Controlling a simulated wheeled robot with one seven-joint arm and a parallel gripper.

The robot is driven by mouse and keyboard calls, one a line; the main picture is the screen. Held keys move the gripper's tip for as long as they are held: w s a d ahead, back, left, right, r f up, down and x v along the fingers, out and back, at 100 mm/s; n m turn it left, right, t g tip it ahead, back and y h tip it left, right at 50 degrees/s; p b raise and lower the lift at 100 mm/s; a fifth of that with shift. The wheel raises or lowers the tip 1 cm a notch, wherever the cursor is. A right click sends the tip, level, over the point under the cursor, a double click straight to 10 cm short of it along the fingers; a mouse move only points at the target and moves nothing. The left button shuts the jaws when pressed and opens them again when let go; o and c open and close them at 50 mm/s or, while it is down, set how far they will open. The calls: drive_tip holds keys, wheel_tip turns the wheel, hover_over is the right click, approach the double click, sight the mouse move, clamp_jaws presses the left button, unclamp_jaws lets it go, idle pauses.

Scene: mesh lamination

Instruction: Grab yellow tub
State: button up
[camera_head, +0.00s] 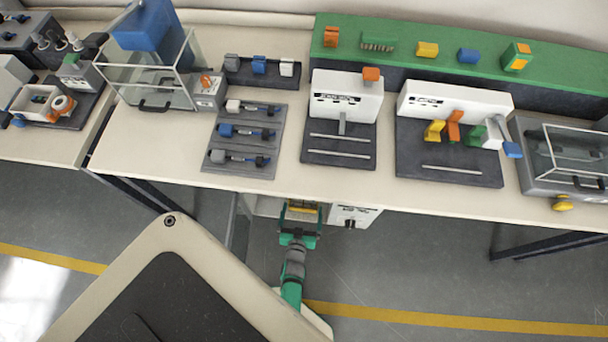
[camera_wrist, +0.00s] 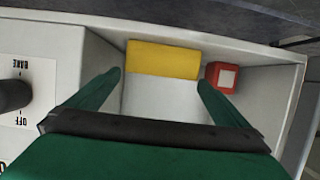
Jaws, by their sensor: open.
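The yellow tub (camera_wrist: 163,59) lies against the far wall of a white open compartment (camera_wrist: 165,100) in the wrist view. My gripper (camera_wrist: 160,77) is open, with its two green fingers apart. The tub is just ahead of the fingertips and spans roughly the gap between them. I cannot tell whether they touch it. In the head view my gripper (camera_head: 300,208) is low at the table's front edge, with a yellow patch showing between its fingers. The tub's lower parts are hidden.
A small red block (camera_wrist: 221,77) sits close to the right fingertip in the compartment. A white panel (camera_wrist: 27,100) with a dark knob is on the left. In the head view the table (camera_head: 250,190) overhangs the white unit (camera_head: 355,215).

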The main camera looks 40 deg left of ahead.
sight(304, 202)
drive_tip(key=shift+x, duration=3.35)
drive_tip(key=shift+r, duration=0.15)
drive_tip(key=c, duration=0.8)
